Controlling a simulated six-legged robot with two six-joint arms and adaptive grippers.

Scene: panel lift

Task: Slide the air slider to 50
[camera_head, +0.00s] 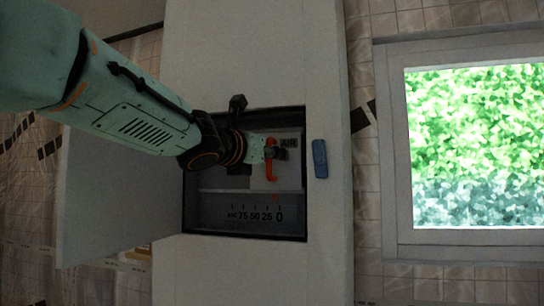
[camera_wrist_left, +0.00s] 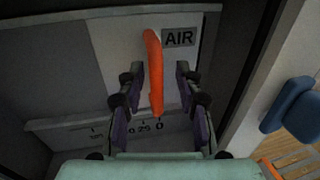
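The orange air slider handle (camera_head: 270,172) stands upright in a recessed wall box, beside the AIR label (camera_head: 288,143). Below it a scale (camera_head: 256,216) runs from 0 at the right through 25, 50 and 75 to the left. In the left wrist view the handle (camera_wrist_left: 154,75) has its lower end close above the 0 mark. My left gripper (camera_head: 268,153) reaches into the box at the handle. In the left wrist view its fingers (camera_wrist_left: 160,95) stand apart on both sides of the handle, with gaps visible. My right gripper is not in view.
The box has a dark frame (camera_head: 245,237), and its grey door (camera_head: 115,205) hangs open at the left. A blue handle (camera_head: 320,158) sits on the panel just right of the box. A bright window (camera_head: 475,145) is farther right. The scale side left of the handle looks clear.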

